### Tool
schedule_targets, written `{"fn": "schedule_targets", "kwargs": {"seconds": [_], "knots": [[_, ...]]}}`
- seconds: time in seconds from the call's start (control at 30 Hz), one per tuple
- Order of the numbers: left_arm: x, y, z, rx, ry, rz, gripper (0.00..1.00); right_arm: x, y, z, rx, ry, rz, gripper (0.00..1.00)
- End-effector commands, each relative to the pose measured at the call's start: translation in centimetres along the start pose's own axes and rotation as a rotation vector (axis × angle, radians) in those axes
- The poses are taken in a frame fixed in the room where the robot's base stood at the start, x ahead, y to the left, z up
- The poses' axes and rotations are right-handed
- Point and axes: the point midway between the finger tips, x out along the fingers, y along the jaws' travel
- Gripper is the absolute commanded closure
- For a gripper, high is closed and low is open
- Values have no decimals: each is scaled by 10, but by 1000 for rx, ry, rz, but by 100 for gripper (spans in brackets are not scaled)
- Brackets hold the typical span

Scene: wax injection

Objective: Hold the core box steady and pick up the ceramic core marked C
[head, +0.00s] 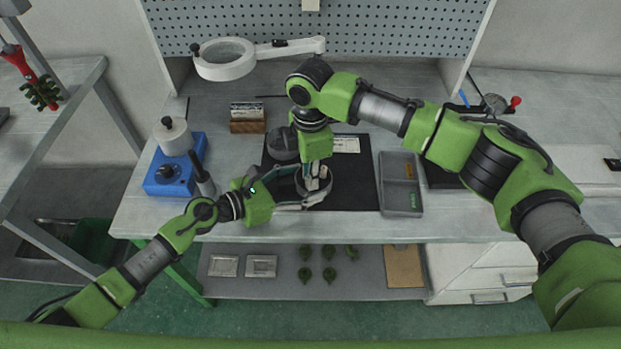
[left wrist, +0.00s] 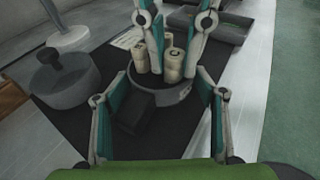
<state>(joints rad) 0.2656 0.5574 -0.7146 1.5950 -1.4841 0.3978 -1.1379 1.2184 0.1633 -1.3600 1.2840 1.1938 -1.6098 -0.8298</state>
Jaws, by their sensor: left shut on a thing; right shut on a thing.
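The core box (head: 325,197) is a round grey open container on the black mat (head: 352,196); it also shows in the left wrist view (left wrist: 172,113). Several small cream cylindrical cores (left wrist: 173,66) stand in it. My left gripper (head: 303,190) reaches in from the left, with its fingers at the sides of the box, shut on it. My right gripper (head: 316,179) points down from above into the box, its fingers at the cores and shut on one.
A grey round lid with a knob (left wrist: 62,80) lies on the mat behind the box. A grey tray (head: 401,199) is to the right. A blue device (head: 174,170) and a wooden card holder (head: 247,125) stand left. A magnifier lamp (head: 224,66) is at the back.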

Motion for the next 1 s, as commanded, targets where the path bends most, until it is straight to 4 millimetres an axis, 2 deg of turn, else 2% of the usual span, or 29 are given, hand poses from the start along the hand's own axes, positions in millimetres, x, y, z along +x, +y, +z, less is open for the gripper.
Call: {"fn": "schedule_targets", "kwargs": {"seconds": [0.17,0.4,0.5,0.67,0.9,0.93,1.0], "knots": [[0,2,-2,-2,3,5,48,-23,0,-1,-3,3,-1,100],[0,2,-2,-1,4,5,48,-72,0,-1,-2,2,1,100],[0,2,-2,-1,3,4,48,-86,0,-1,-2,2,0,100],[0,2,-2,-1,3,4,48,-99,0,-1,-2,1,0,100],[0,2,-2,0,3,3,48,-100,0,0,-2,1,-1,100],[0,2,-2,0,3,3,34,-100,0,0,-2,1,-1,100],[0,1,-2,0,3,3,16,-100,0,0,-2,1,-1,100]]}}
